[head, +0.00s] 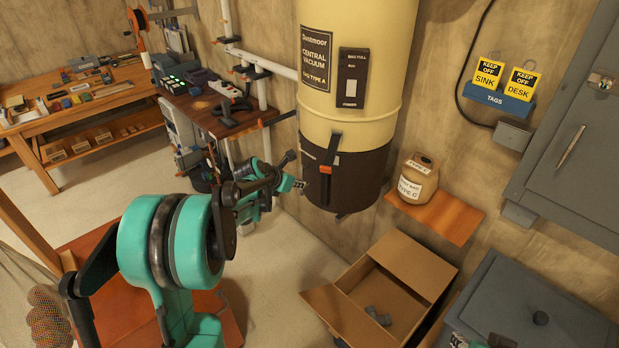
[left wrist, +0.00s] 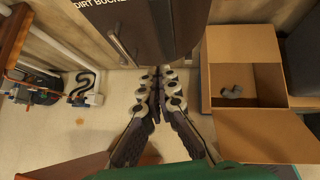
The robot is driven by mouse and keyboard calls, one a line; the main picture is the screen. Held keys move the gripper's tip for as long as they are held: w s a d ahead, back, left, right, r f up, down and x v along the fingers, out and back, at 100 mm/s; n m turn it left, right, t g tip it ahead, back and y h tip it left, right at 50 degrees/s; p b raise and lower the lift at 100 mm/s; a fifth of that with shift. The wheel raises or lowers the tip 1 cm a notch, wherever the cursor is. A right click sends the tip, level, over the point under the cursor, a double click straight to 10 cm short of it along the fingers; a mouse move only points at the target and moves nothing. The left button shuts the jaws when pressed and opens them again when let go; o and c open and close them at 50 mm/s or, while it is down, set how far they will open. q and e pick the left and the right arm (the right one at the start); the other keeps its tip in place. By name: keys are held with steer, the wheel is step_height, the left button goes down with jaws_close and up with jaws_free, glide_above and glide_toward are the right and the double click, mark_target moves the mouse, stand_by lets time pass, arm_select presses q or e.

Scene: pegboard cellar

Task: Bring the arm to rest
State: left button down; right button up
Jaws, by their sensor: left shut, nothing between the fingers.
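My left arm reaches in from the lower left of the head view. Its left gripper (head: 298,184) is in front of the wall, just left of the dark lower part of the central vacuum (head: 345,175). In the left wrist view the left gripper (left wrist: 158,78) has its fingers together with nothing between them. The fingers point toward the foot of the vacuum's dark dirt bucket (left wrist: 130,35); I cannot tell the exact gap. My right gripper is not in view.
An open cardboard box (head: 345,305) with a grey fitting stands at the lower right. A bag (head: 413,180) sits on an orange shelf (head: 445,218). Grey cabinets stand on the right. A small bench (head: 215,118) and a workbench (head: 90,105) are at the left. Pale floor shows between.

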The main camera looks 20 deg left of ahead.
arm_select(q)
steer(key=shift+s, duration=0.1)
steer(key=s+d+r+m+g+b, duration=0.2)
steer(key=s+d+m+b, duration=0.1)
steer(key=s+d+m, duration=1.05)
steer(key=s+d+f+m+y+b, duration=0.1)
steer(key=s+f+m, duration=0.2)
steer(key=s+m, duration=0.5)
steer(key=s+d+f+m+y+b, duration=0.1)
steer(key=s+d+f+m, duration=0.1)
steer(key=s+m, duration=0.7)
steer(key=m, duration=0.3)
steer(key=shift+s+d+f+b, duration=0.2)
steer(key=shift+s+f+b, duration=0.1)
steer(key=shift+f+b, duration=0.1)
steer(key=shift+w+r, duration=0.1)
